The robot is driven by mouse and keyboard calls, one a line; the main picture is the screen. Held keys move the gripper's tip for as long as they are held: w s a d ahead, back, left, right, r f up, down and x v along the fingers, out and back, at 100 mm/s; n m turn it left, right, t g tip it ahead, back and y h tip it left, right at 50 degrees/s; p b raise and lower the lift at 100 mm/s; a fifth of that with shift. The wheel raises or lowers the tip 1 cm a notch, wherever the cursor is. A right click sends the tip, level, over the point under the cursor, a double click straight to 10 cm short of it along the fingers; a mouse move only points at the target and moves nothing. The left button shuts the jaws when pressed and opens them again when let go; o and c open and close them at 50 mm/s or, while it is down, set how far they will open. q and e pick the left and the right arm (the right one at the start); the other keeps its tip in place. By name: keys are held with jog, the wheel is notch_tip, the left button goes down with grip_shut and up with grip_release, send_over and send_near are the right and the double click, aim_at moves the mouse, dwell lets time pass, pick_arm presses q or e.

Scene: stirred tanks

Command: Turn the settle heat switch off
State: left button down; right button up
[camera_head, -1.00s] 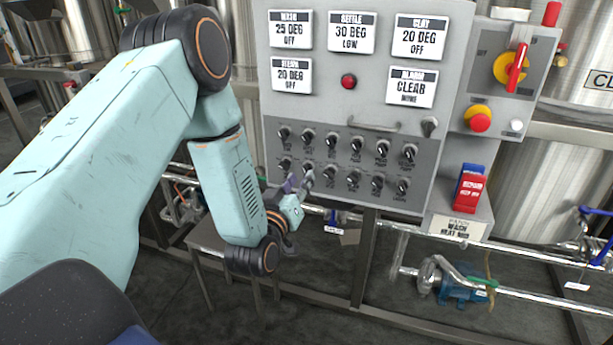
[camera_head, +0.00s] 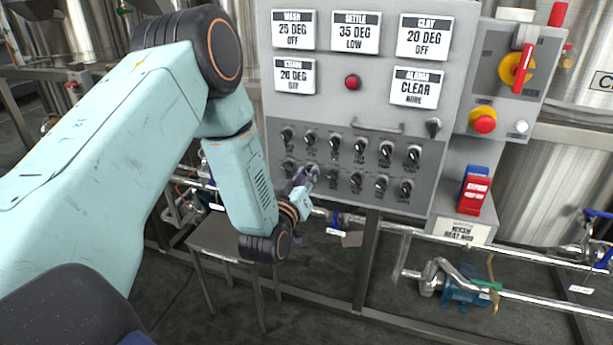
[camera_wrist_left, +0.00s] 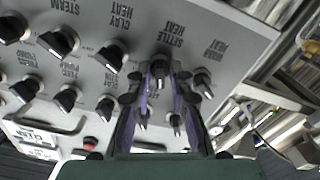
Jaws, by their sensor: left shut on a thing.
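The settle heat switch (camera_wrist_left: 160,68) is a black knob under the label SETTLE HEAT. In the left wrist view it sits between the fingertips of my left gripper (camera_wrist_left: 161,72), which is shut on it. In the head view my left gripper (camera_head: 308,175) is at the second knob from the left in the lower row of the grey control panel (camera_head: 350,120) and hides most of that knob. The settle display (camera_head: 356,32) reads 35 DEG LOW. My right gripper does not show.
The clay heat knob (camera_wrist_left: 110,58) and mash heat knob (camera_wrist_left: 203,82) are close on either side. More knobs fill both rows. A handle (camera_head: 377,127) and a red lamp (camera_head: 352,82) are above them. A red-and-yellow switch (camera_head: 517,68) is at the right.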

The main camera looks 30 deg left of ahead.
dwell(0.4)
pick_arm(q)
jog(key=shift+n+b, duration=1.5)
jog(key=shift+n, duration=2.4)
jog(key=c, duration=1.4)
grip_release()
jog(key=shift+s, duration=0.1)
jog(key=shift+c, duration=0.2)
jog(key=v, duration=1.2)
